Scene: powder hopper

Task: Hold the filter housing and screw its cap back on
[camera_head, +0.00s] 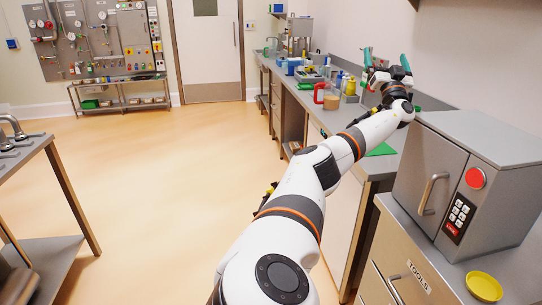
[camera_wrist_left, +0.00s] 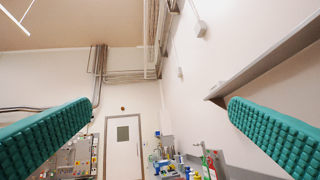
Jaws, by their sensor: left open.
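My left gripper (camera_head: 386,62) is raised above the long counter on the right, at the end of my outstretched arm. Its two teal ribbed fingers are spread wide with nothing between them. In the left wrist view, the gap between the fingers (camera_wrist_left: 158,114) shows only the wall, door and far counter items. I cannot make out the filter housing or its cap in either view. My arm hides part of the counter. My right gripper does not show.
A red-handled jug (camera_head: 325,94), yellow bottles (camera_head: 351,87) and a blue container (camera_head: 293,66) stand on the counter. A green mat (camera_head: 382,149) lies nearer. A grey cabinet (camera_head: 470,165) and yellow bowl (camera_head: 484,286) are at right. The middle floor is clear.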

